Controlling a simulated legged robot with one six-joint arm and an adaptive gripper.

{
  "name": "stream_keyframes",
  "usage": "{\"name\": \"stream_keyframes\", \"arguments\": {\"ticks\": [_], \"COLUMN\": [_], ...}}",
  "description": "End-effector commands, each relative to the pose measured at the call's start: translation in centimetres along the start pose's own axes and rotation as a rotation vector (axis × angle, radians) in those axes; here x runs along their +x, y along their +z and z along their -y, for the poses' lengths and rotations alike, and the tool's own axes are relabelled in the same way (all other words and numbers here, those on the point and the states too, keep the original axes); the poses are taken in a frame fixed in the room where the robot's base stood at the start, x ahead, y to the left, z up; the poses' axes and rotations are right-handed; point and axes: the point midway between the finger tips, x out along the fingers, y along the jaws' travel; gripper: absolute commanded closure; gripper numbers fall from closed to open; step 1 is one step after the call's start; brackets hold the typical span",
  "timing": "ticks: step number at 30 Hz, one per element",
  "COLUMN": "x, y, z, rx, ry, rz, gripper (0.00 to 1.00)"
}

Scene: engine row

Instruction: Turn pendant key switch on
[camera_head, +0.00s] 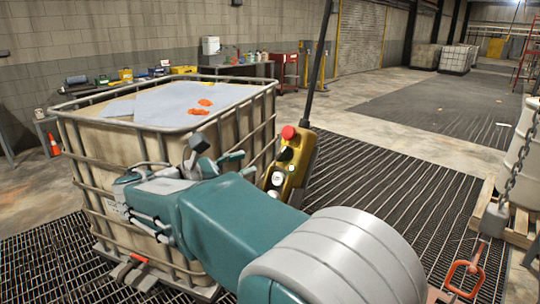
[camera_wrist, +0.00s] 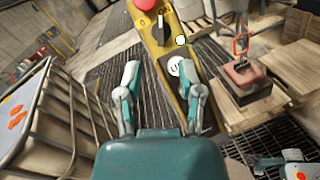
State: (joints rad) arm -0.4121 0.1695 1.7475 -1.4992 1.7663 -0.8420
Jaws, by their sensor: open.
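The yellow pendant (camera_head: 290,165) hangs upright from a dark cable beside the caged tank, just beyond my arm in the head view. It has a red button (camera_head: 288,132) on top. In the wrist view the pendant (camera_wrist: 188,88) runs tilted from the top edge downward, with the red button at the top. A black switch knob (camera_wrist: 163,28) sits below it, between printed marks. My gripper (camera_wrist: 160,72) is open and empty, fingers pointing toward the pendant, apart from the knob.
The caged white tank (camera_head: 95,165) stands close at the left, with a grey sheet (camera_head: 165,103) and orange scraps on top. A chain with a red hook (camera_head: 465,278) hangs at the right near a wooden pallet (camera_head: 515,228). Floor grating behind the pendant is clear.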

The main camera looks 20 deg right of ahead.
Motion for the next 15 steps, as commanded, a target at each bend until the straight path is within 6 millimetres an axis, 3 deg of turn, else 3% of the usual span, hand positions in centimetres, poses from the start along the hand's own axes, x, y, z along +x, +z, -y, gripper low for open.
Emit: {"name": "stream_keyframes", "arguments": {"ticks": [9, 15], "x": [6.0, 8.6], "y": [0.1, 0.0], "z": [0.1, 0.1], "rx": [0.002, 0.002], "ry": [-0.004, -0.003], "rz": [0.002, 0.001], "gripper": [0.51, 0.51]}}
